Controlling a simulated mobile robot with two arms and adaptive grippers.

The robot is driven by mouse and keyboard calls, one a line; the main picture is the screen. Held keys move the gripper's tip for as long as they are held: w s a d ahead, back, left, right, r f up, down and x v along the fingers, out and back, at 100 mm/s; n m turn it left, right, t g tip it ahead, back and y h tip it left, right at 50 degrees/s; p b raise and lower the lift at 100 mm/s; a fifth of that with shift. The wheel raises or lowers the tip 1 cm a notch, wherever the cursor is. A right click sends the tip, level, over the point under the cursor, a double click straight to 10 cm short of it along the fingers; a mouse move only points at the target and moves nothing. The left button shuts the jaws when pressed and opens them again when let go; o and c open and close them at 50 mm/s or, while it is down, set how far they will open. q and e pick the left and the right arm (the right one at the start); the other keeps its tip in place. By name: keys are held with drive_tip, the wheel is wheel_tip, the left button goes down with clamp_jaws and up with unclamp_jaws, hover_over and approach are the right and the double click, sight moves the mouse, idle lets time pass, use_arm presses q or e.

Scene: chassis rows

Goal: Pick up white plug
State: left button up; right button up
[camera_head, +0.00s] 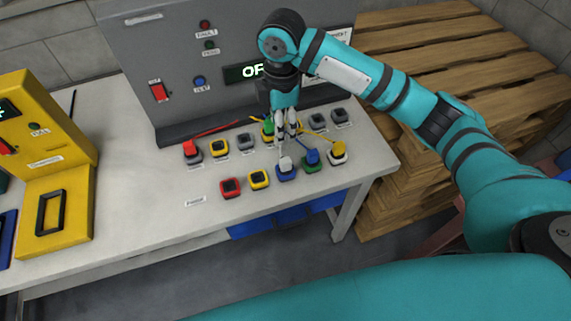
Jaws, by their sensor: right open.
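A white plug (285,163) stands upright in a blue socket (286,174) in the front row on the table. My right gripper (286,141) points down just above and behind the white plug in the picture. Its fingers are apart, with no plug visible between them; I cannot tell whether a fingertip touches the plug. My left gripper is not in view.
A blue plug (312,156) stands close to the right of the white plug, in a green socket. A red plug (190,147) with a red cable is at the left. A grey panel (140,55) rises behind.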

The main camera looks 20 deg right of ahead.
drive_tip(key=r, duration=0.1)
drive_tip(key=p, duration=0.2)
hover_over(286, 160)
drive_tip(key=f, duration=1.1)
drive_tip(key=shift+s+a+f, duration=0.15)
drive_tip(key=shift+a+f, duration=0.1)
drive_tip(key=shift+a, duration=0.05)
drive_tip(key=f, duration=0.1)
drive_tip(key=f+p, duration=0.1)
drive_tip(key=f, duration=0.1)
drive_tip(key=f+p, duration=0.1)
drive_tip(key=shift+d+f, duration=0.25)
drive_tip(key=shift+f, duration=0.45)
drive_tip(key=shift+c, duration=0.4)
clamp_jaws()
